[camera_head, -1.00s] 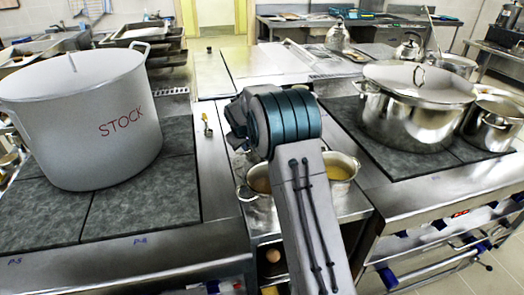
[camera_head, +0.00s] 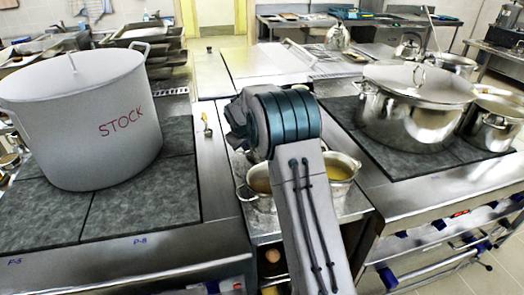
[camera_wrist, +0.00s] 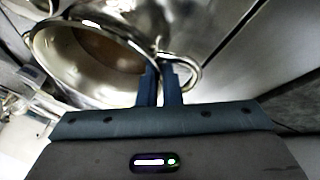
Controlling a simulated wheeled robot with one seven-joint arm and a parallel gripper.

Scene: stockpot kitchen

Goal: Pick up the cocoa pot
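The cocoa pot (camera_head: 259,203) is a small shiny metal pot with brown contents. It stands on the low middle counter in the head view, partly hidden behind my arm. In the wrist view the cocoa pot (camera_wrist: 75,82) fills the upper left, with its loop handle at its right side. My gripper (camera_wrist: 161,70) has its two dark fingers close together at the rim and handle, with a narrow strip of metal between them. It looks shut on the pot there. In the head view my arm hides the gripper.
A second small pot (camera_head: 342,188) with yellow contents stands just right of my arm. A large white STOCK pot (camera_head: 85,120) stands on the left stove. A big lidded steel pot (camera_head: 405,120) and a smaller steel pot (camera_head: 490,125) stand on the right stove.

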